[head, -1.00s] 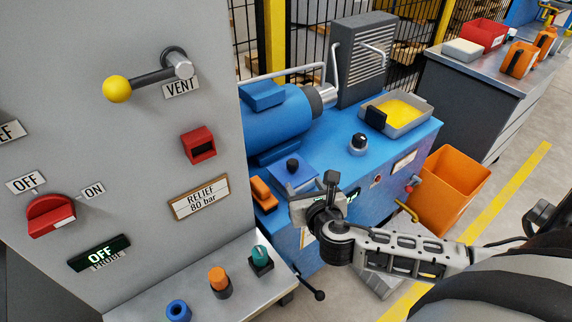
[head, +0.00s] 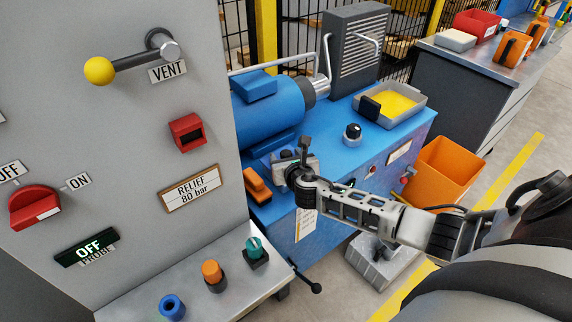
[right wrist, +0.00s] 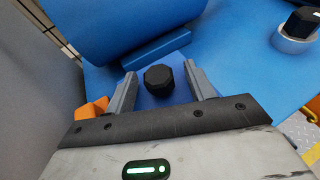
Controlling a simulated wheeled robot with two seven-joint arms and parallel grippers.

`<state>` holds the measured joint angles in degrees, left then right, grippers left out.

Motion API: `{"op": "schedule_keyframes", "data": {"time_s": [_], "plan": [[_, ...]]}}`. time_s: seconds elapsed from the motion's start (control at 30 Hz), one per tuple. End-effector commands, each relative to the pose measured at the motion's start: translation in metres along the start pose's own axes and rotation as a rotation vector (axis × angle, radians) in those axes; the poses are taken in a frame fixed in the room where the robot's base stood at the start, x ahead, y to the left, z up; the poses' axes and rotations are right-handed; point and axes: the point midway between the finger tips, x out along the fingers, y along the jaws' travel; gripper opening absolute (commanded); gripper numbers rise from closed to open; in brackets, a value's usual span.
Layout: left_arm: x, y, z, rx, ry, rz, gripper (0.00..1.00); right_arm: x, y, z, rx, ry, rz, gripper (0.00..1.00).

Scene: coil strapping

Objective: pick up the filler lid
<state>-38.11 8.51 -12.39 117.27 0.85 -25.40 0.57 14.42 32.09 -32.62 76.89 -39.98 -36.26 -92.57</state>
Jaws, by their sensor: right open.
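The filler lid (head: 286,154) is a blue plate with a black knob on the blue power unit's top; my gripper partly covers it in the head view. In the right wrist view its black many-sided knob (right wrist: 160,79) stands between my fingers, with a gap on each side. My right gripper (head: 292,160) is open and empty, its fingers either side of the knob; it also shows in the right wrist view (right wrist: 160,86). I cannot tell the exact height of the fingertips against the knob. My left gripper is not in view.
A blue motor (head: 268,108) stands close behind the lid. An orange block (head: 257,184) lies beside it. A black-topped cap on a silver collar (head: 352,133) and a tray of yellow stuff (head: 405,115) are to the right. A grey panel (head: 130,140) rises at left.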

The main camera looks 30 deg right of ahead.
Motion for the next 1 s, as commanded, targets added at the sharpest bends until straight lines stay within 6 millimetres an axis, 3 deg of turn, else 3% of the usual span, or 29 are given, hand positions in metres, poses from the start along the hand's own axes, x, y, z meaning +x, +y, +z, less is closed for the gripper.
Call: {"op": "schedule_keyframes", "data": {"time_s": [0.3,0.47,0.5,0.83,1.0], "plan": [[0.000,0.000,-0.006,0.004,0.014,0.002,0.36,0.006,0.001,0.000,0.000,0.001,0.002,0.51],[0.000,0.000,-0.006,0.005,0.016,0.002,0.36,0.006,0.000,0.000,0.000,0.001,0.001,0.07],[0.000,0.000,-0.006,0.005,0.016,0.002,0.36,0.006,0.000,0.000,0.000,0.001,0.001,0.03],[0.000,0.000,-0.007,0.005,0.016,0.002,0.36,0.005,0.000,0.003,0.000,0.000,0.001,0.03],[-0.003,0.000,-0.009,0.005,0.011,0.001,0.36,0.000,0.000,0.019,-0.001,-0.003,0.002,0.03]]}}
